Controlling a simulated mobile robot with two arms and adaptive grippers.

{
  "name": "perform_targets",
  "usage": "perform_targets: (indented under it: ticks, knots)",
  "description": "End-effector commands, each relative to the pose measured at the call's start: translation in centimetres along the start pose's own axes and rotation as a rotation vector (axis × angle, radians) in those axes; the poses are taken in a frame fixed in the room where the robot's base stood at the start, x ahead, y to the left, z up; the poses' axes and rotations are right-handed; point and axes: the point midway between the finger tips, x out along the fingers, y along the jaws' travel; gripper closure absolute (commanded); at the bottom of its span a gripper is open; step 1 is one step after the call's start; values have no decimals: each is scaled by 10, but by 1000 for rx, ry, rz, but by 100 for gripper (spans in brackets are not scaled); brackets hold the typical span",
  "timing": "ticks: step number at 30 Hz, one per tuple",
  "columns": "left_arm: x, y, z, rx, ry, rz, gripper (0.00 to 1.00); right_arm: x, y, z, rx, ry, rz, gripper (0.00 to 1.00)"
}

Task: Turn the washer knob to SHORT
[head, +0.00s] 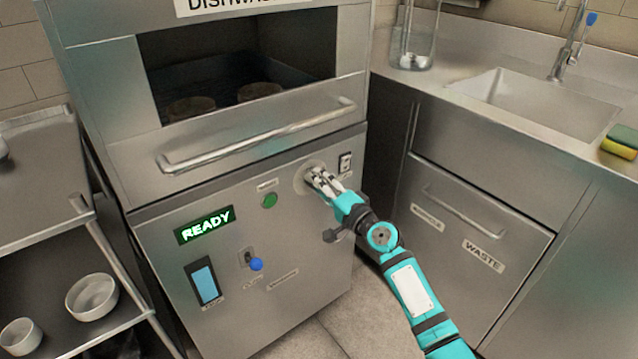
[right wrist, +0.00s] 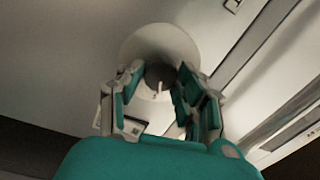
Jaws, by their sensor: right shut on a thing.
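The dishwasher (head: 325,250) stands in the middle of the head view, its green display reading READY. Its knob is on the front panel, right of the green button, and is mostly hidden behind my right gripper (head: 318,178) in the head view. In the right wrist view the dark round knob (right wrist: 159,75) with a pale pointer mark sits on a light round dial plate (right wrist: 150,40). My right gripper (right wrist: 158,90) is shut on the knob, one finger on each side. The dial's labels cannot be read. My left gripper is not in view.
A green button (head: 269,200), a blue-tipped lever (head: 256,264) and a rocker switch (head: 345,163) are near the knob. The door handle (head: 260,138) juts out above. A shelf with bowls (head: 92,297) is at left; a sink (head: 535,105) and waste drawer (head: 480,225) are at right.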

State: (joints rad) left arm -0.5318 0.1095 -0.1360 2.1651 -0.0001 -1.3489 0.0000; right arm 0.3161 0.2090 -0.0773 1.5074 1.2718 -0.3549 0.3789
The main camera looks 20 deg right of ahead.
Motion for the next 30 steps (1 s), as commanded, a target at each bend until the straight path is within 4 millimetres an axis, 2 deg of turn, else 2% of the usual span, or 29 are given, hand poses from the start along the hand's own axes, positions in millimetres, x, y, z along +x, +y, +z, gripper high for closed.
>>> perform_targets:
  ticks: [18,19,24,30]
  knots:
    - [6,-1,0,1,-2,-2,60,0,2,0,41,4,2,97]
    - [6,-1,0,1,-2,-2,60,0,2,0,41,4,2,62]
    - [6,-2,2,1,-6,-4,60,0,1,0,41,3,1,42]
    - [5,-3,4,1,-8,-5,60,0,1,0,40,3,0,42]
